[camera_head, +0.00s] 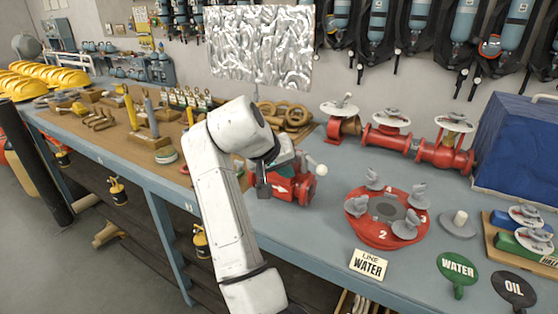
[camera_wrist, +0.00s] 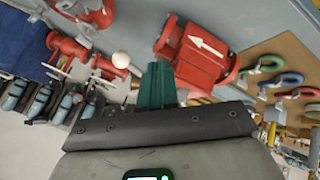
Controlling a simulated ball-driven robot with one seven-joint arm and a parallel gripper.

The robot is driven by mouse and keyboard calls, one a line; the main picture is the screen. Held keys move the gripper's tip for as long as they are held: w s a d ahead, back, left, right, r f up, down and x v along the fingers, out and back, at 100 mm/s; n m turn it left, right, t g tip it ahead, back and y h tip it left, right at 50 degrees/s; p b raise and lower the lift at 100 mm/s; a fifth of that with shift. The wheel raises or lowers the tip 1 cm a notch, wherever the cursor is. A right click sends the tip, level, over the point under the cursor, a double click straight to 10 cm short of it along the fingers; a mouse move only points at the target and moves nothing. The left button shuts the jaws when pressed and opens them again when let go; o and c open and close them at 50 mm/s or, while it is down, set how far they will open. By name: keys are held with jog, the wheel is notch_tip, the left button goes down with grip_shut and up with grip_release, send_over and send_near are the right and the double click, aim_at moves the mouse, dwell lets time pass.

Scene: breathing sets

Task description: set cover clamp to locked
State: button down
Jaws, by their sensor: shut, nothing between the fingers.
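A red round cover (camera_head: 385,233) lies on the bench right of my arm, with several grey winged clamps around its rim and numbers such as 2 and 3 beside them. I cannot tell which clamp the task names, or its lock state. My gripper (camera_head: 288,163) is at a red valve body (camera_head: 296,188), left of the cover and apart from it. In the wrist view my gripper's green fingers (camera_wrist: 156,82) are together and empty, beside the red valve body (camera_wrist: 203,55) with a white arrow. A white ball knob (camera_wrist: 121,60) shows left of the fingers.
A "LINE WATER" sign (camera_head: 369,265) stands in front of the cover. Round WATER (camera_head: 457,270) and OIL (camera_head: 514,290) tags lie at right. Red pipework (camera_head: 420,148) stands behind. A blue case (camera_head: 518,150) is at back right. A brown tool board (camera_head: 120,130) lies left.

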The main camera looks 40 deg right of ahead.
jog(key=s+d+f+p, duration=0.1)
jog(key=d+f+p, duration=0.1)
jog(key=d, duration=0.4)
jog(key=shift+f, duration=0.15)
jog(key=shift+s+d, duration=0.1)
